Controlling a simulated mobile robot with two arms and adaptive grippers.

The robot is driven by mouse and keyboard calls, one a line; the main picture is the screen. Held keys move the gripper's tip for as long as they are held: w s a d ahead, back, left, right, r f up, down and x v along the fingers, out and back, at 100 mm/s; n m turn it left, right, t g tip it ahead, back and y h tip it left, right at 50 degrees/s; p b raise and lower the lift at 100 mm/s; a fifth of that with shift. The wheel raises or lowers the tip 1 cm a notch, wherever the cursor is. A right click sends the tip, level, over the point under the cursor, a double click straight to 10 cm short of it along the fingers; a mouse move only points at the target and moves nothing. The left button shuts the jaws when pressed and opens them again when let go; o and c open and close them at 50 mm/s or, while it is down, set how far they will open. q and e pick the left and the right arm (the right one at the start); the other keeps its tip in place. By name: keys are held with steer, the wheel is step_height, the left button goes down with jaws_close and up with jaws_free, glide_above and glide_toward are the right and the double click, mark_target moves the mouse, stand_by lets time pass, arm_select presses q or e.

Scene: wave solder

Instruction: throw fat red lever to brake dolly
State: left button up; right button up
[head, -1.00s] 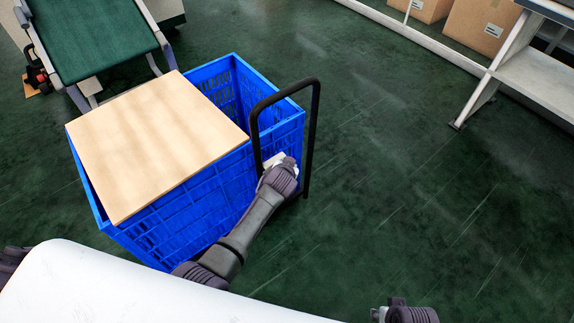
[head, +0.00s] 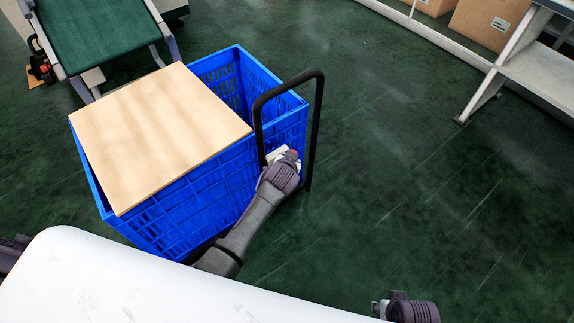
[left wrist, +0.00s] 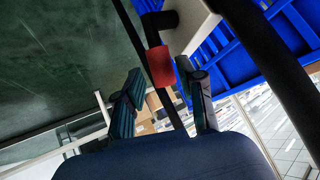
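The dolly carries a blue crate and has a black upright handle (head: 318,120). A fat red lever (left wrist: 160,66) shows in the left wrist view, near a pale bracket. Only a small red spot of it (head: 293,153) shows in the head view, by my left gripper (head: 283,160). In the left wrist view my left gripper (left wrist: 160,72) is open, with the red lever in front of and between its fingertips. I cannot tell whether they touch it.
The blue crate (head: 205,195) is partly covered by a tan board (head: 160,135). A green-belted conveyor (head: 95,40) stands at the upper left. A white rack (head: 505,65) with cardboard boxes (head: 490,22) is at the upper right. The green floor right of the dolly is clear.

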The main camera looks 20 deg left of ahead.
arm_select(q)
steer(key=v, duration=0.9)
steer(key=shift+s+r, duration=0.1)
steer(key=s+a+f+g+p, duration=0.3)
steer(key=s+f, duration=0.4)
steer(key=s, duration=0.4)
steer(key=s+a+f+g+h+p, duration=0.1)
steer(key=s+a+f+g+p, duration=0.15)
steer(key=s+f, duration=0.55)
steer(key=s+a+f+g+p, duration=0.2)
steer(key=s+f+p, duration=0.25)
steer(key=s, duration=0.85)
steer(key=s+a+f+g+p, duration=0.1)
steer(key=s+a+p, duration=0.1)
steer(key=s+p, duration=0.6)
steer(key=s, duration=0.5)
steer(key=shift+a+f, duration=0.4)
arm_select(e)
steer(key=s+d+f+g, duration=0.1)
steer(key=s+f, duration=0.2)
steer(key=s, duration=0.6)
steer(key=s+d+f, duration=0.2)
steer(key=s+f, duration=0.1)
steer(key=s, duration=0.7)
steer(key=shift+s+d+f+g, duration=0.15)
steer(key=shift+f+g, duration=0.05)
steer(key=shift+g, duration=0.2)
steer(key=shift+n, duration=0.3)
